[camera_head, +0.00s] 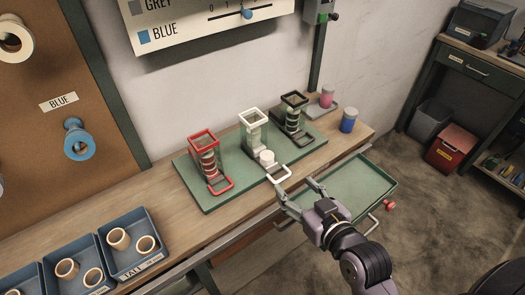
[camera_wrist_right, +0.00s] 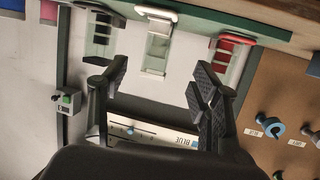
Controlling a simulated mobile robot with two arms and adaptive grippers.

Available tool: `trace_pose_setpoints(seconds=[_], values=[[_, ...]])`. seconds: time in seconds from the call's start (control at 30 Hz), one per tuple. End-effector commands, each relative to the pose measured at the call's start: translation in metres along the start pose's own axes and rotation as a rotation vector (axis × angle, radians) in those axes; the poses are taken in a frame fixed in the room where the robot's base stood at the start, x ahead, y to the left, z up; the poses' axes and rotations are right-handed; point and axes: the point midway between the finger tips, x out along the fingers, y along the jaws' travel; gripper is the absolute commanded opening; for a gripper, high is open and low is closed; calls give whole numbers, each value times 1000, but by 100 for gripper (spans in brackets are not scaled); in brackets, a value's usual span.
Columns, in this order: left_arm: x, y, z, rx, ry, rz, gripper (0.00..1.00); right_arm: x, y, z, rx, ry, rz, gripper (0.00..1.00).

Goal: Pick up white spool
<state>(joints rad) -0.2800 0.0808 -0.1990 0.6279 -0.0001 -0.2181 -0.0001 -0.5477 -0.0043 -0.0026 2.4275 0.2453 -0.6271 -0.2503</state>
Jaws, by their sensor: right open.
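The white spool (camera_head: 266,158) stands upright at the foot of the white-topped dispenser (camera_head: 253,130), just behind its white U-shaped handle (camera_head: 279,175). My right gripper (camera_head: 299,187) is open and empty. It is in front of the dispenser board, to the right of the spool and apart from it. In the right wrist view, my open right gripper (camera_wrist_right: 152,80) has its fingers spread wide with nothing between them. The white dispenser (camera_wrist_right: 158,45) shows beyond them, but I cannot make out the spool clearly there. My left gripper is not in view.
A red dispenser (camera_head: 205,158) and a black dispenser (camera_head: 293,118) flank the white one on a green board (camera_head: 208,206). A pink spool (camera_head: 327,97) and a blue one (camera_head: 348,120) stand to the right. A green tray (camera_head: 345,185) lies beyond the bench's front edge. Blue bins (camera_head: 143,229) are at left.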

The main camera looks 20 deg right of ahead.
Motion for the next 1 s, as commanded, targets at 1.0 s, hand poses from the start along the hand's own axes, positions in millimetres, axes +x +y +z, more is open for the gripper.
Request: trace_pose_setpoints(seconds=[1.0], values=[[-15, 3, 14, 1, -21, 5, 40, 156, 4, 0, 1, 0, -1, 58]])
